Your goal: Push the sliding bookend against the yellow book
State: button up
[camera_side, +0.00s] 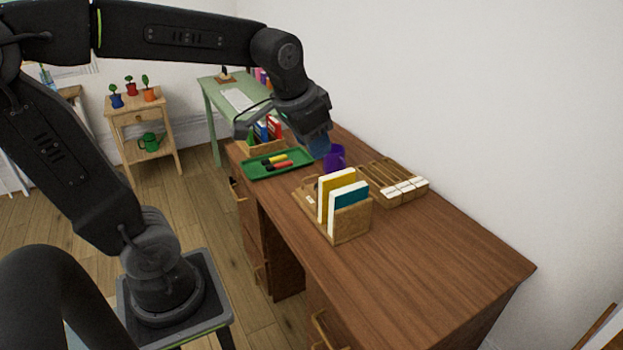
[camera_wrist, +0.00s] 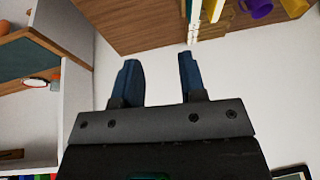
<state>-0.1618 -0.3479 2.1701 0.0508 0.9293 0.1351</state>
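In the side view a wooden book stand (camera_side: 304,192) on the desk holds two upright books. The yellow book (camera_side: 325,190) stands behind the teal book (camera_side: 352,190). A light wooden end panel (camera_side: 353,222) stands at the teal book's near side. I cannot clearly tell which part is the sliding bookend; the far side of the yellow book is hidden. My gripper (camera_side: 318,147) is above the desk, beyond the stand near a purple cup (camera_side: 335,158), apart from the books. In the wrist view my gripper (camera_wrist: 160,78) has its two blue fingers apart, with nothing between them.
A green tray (camera_side: 250,172) with markers lies left of the cup. Behind it stands a wooden box (camera_side: 262,148) with books. A slotted wooden rack (camera_side: 385,178) with white blocks is right of the stand. The desk's near part (camera_side: 430,270) is clear.

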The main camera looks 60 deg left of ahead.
jog(key=w+a+f+g, duration=0.2)
jog(key=w+a, duration=0.7)
jog(key=g+y, duration=0.1)
jog(key=g, duration=0.1)
send_over(308, 178)
jog(key=d, duration=0.3)
notch_tip(308, 178, down, 16)
jog(key=a+f, duration=0.1)
jog(key=f, duration=0.3)
jog(key=a+f, duration=0.1)
jog(key=f, duration=0.4)
jog(key=a+f, duration=0.1)
jog(key=f, duration=0.3)
jog(key=shift+f, duration=0.25)
jog(key=shift+c, duration=0.5)
